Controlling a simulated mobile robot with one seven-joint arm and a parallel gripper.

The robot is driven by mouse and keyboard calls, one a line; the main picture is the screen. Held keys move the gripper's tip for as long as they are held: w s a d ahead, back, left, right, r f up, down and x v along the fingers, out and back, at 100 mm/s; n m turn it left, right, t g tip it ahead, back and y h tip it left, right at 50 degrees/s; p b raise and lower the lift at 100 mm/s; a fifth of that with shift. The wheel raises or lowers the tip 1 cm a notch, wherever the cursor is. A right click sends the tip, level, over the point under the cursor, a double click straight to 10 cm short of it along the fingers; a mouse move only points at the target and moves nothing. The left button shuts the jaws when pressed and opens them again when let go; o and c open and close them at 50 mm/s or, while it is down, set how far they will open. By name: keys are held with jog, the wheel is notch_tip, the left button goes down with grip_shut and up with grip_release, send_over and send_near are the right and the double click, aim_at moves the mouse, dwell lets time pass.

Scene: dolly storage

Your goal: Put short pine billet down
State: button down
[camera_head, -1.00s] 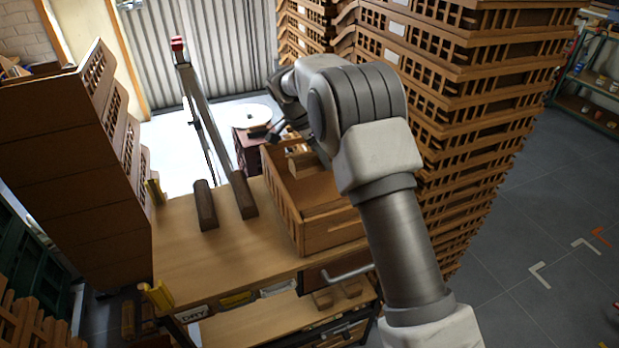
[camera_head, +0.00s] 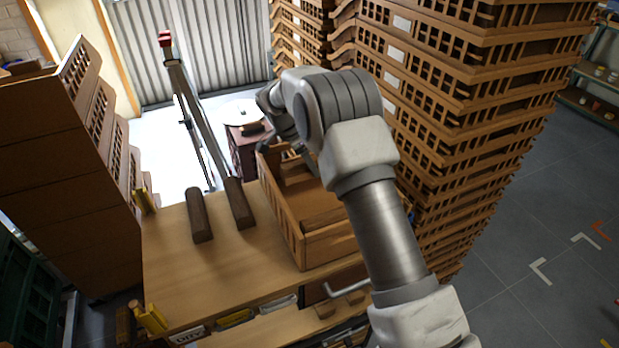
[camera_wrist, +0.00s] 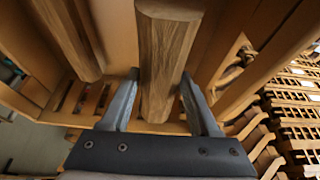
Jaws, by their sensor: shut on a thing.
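The short pine billet (camera_wrist: 165,60) shows in the wrist view as a brown wooden block, running away from the camera between the fingers. My gripper (camera_wrist: 160,88) is shut on it. A slatted wooden crate (camera_head: 285,222) stands on the workbench (camera_head: 190,280) in the head view. In the wrist view the billet is over or inside this crate; whether it touches the floor I cannot tell. Another billet (camera_wrist: 68,35) lies in the crate, left of the held one. In the head view my arm hides the gripper's fingers and part of the crate.
Two dark billets, one left (camera_head: 200,215) and one right (camera_head: 238,203), lie on the bench left of the crate. Tall stacks of slatted crates stand close on the right (camera_head: 470,110) and at the left (camera_head: 60,190). The bench's front left is clear.

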jog(key=shift+f, duration=2.4)
jog(key=shift+f+b, duration=0.3)
jog(key=shift+f+b, duration=0.3)
jog(key=shift+b, duration=0.05)
jog(key=shift+c, duration=0.6)
grip_release()
jog(key=shift+r, duration=0.1)
